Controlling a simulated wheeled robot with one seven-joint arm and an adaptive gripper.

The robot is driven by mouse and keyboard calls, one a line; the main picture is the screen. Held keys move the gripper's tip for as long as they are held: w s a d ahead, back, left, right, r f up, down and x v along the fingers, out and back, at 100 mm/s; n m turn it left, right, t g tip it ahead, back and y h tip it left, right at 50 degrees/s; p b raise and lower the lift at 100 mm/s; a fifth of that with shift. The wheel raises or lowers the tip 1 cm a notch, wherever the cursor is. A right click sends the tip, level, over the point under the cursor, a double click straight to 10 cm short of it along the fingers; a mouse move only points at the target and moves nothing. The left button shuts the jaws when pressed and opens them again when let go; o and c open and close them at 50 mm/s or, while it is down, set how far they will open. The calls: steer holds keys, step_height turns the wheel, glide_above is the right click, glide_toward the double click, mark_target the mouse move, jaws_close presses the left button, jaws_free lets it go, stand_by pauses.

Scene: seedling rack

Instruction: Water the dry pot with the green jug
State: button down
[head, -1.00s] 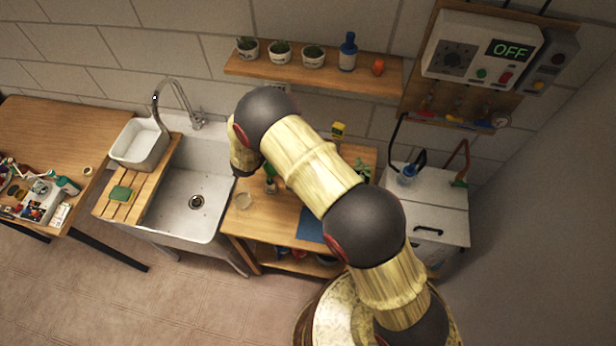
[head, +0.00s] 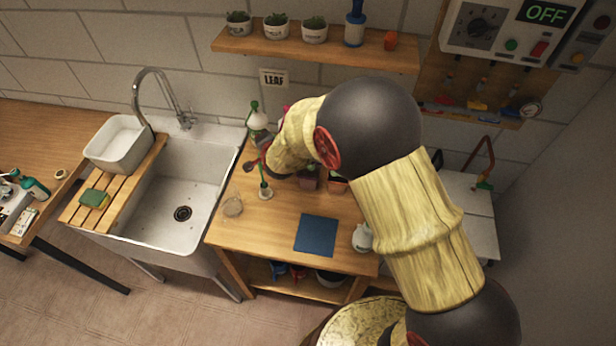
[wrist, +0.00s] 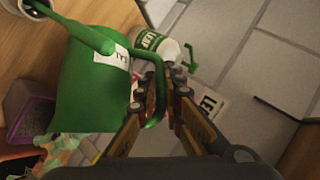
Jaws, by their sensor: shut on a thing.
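The green jug (wrist: 95,90), with a white label and a long spout, fills the left half of the wrist view. My gripper (wrist: 155,98) is shut on its handle. In the head view my gripper (head: 268,158) is over the back of the wooden table; my arm hides the jug there. Two pots, one pinkish (head: 308,182) and one reddish (head: 337,186), are partly hidden under my arm. A purple pot (wrist: 28,118) with dark filling shows beside the jug in the wrist view. I cannot tell which pot is dry.
A green-and-white LEAF spray bottle (head: 258,122) stands at the table's back, close to my gripper. A glass jar (head: 233,207), a blue mat (head: 316,235) and a white rounded vessel (head: 363,237) are on the table. The sink (head: 182,213) is left; a shelf (head: 310,48) hangs above.

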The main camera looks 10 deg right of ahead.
steer(key=shift+s+d+r+b, duration=0.1)
steer(key=shift+s+d+b, duration=0.15)
steer(key=shift+b, duration=0.35)
steer(key=shift+r, duration=0.1)
steer(key=shift+d+r, duration=0.1)
steer(key=shift+s+d+r+m+t+y+b, duration=0.1)
steer(key=shift+d+r+m+t+y+b, duration=0.2)
steer(key=shift+b, duration=0.2)
steer(key=shift+d+r+m+t+y+b, duration=0.1)
steer(key=shift+r+m+t+y+b, duration=0.15)
steer(key=shift+r+b, duration=0.2)
stand_by(0.6)
steer(key=shift+a, duration=0.45)
stand_by(1.0)
